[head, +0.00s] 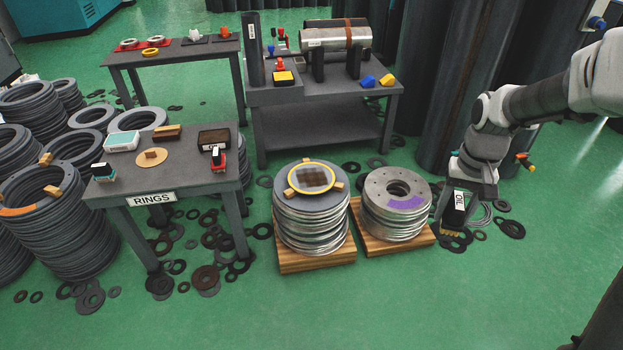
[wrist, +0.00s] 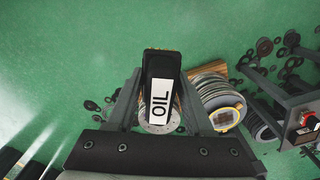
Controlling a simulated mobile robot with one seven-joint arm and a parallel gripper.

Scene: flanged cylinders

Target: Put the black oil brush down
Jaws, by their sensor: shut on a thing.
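The black oil brush (head: 459,201) has a white label reading OIL and pale bristles at its lower end. My gripper (head: 457,210) is shut on it, fingers on either side, and holds it hanging down to the right of the disc stacks. In the wrist view the brush (wrist: 160,68) lies between my two fingers (wrist: 161,88), its label facing the camera. It partly covers a stack of metal discs behind it. In the head view, loose dark rings lie on the floor behind and around the brush.
A disc stack (head: 397,212) and a stack with a yellow-rimmed plate (head: 311,215) stand on wooden pallets to the left. The RINGS table (head: 110,192) is farther left; a grey workbench (head: 325,100) is behind. Tall dark cylinders (head: 445,90) stand behind my arm. The front floor is clear.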

